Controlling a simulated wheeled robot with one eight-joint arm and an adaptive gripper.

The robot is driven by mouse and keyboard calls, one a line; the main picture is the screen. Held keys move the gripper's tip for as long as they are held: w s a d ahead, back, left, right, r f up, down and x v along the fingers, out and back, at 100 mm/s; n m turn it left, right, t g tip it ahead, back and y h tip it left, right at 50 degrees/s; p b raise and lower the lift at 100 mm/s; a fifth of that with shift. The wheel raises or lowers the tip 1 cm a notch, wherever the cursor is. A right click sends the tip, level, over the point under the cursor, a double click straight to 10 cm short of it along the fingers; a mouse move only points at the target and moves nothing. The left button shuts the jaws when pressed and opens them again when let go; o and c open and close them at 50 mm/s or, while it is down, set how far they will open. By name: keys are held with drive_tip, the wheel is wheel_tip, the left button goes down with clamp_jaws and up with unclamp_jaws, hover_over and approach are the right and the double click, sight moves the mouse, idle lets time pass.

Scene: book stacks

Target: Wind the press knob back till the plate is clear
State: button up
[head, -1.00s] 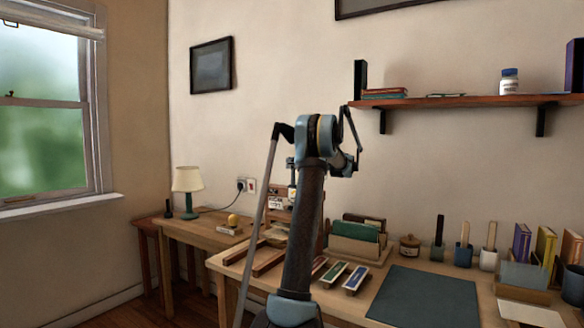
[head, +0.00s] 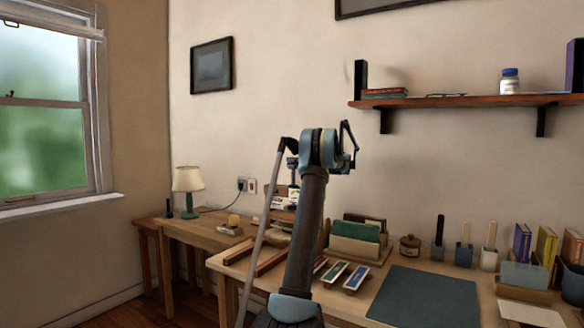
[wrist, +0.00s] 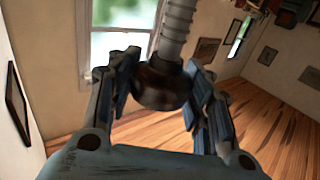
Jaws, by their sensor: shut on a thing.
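In the wrist view, my gripper (wrist: 160,84) has its two fingers on either side of a round, dark brown knob (wrist: 158,92) and is shut on it. A grey threaded screw (wrist: 175,30) runs from the knob toward the top of that view. In the head view, the press (head: 281,203) stands on the wooden bench behind my arm, and only parts of it show. My arm hides much of its frame. The press plate cannot be made out, so its clearance cannot be told.
A dark mat (head: 425,297) covers the bench further right. A lamp (head: 188,185) stands on the side table at left. A shelf (head: 460,102) hangs above.

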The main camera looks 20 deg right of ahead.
drive_tip(key=o, duration=1)
drive_tip(key=shift+w+f, duration=0.1)
drive_tip(key=shift+w, duration=0.05)
drive_tip(key=shift+r, duration=0.2)
wheel_tip(320, 180, up, 10)
drive_tip(key=shift+f, duration=0.2)
